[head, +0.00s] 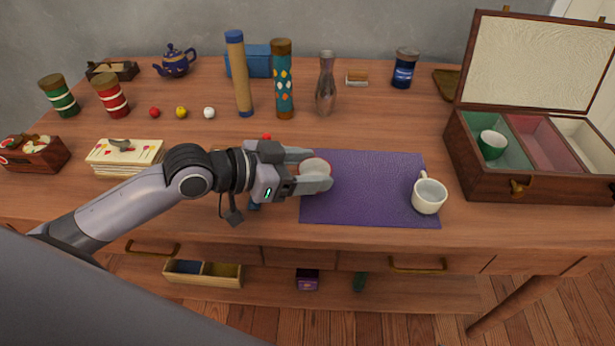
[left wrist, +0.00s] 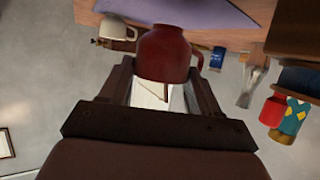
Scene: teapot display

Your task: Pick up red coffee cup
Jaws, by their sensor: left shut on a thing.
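The red coffee cup (left wrist: 165,52) sits between the two fingers of my left gripper in the left wrist view, with its red outside and handle showing. In the head view only its pale inside and thin red rim (head: 315,167) show, mostly hidden by the fingers. My left gripper (head: 318,172) is shut on the cup at the left edge of the purple mat (head: 375,195). I cannot tell whether the cup touches the mat. My right gripper is not in view.
A white cup (head: 429,196) stands at the mat's right. An open compartment box (head: 480,187) at the right holds a green cup (head: 491,145). Tall cylinders (head: 283,80) and a glass vase (head: 326,85) stand behind. The middle of the mat is clear.

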